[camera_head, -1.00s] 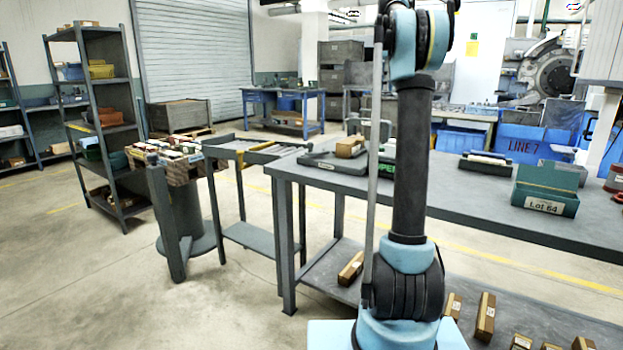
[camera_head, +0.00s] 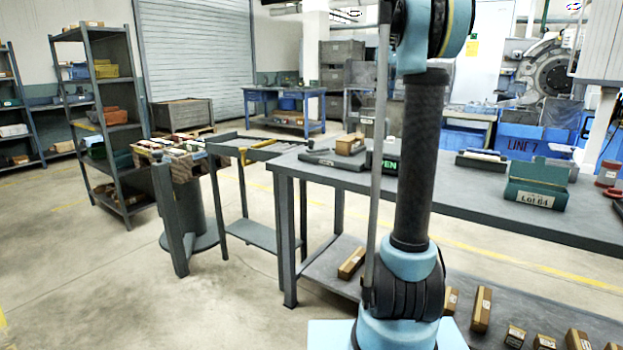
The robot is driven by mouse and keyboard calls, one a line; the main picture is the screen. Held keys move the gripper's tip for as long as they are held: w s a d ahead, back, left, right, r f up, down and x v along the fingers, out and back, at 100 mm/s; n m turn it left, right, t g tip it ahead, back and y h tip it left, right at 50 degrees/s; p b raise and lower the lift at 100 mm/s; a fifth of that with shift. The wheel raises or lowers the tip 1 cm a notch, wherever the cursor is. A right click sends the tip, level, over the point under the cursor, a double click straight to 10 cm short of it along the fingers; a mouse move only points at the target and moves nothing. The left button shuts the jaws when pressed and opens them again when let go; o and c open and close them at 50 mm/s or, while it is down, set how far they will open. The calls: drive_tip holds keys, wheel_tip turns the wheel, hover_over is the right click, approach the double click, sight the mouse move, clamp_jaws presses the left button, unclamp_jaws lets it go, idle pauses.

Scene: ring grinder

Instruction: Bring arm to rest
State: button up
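My arm stands upright in the right half of the head view, in front of the grey workbench (camera_head: 470,190). Its upper joint runs out of the top of the picture. My gripper is outside the view, so whether it holds anything cannot be seen.
A green Lot 64 bin (camera_head: 537,184), a cardboard box (camera_head: 350,144) and a dark OPEN sign (camera_head: 384,160) are on the workbench. Several small boxes lie on its lower shelf (camera_head: 325,262). A grey stand (camera_head: 250,232) and a round pedestal (camera_head: 188,205) stand left. The floor at left is clear.

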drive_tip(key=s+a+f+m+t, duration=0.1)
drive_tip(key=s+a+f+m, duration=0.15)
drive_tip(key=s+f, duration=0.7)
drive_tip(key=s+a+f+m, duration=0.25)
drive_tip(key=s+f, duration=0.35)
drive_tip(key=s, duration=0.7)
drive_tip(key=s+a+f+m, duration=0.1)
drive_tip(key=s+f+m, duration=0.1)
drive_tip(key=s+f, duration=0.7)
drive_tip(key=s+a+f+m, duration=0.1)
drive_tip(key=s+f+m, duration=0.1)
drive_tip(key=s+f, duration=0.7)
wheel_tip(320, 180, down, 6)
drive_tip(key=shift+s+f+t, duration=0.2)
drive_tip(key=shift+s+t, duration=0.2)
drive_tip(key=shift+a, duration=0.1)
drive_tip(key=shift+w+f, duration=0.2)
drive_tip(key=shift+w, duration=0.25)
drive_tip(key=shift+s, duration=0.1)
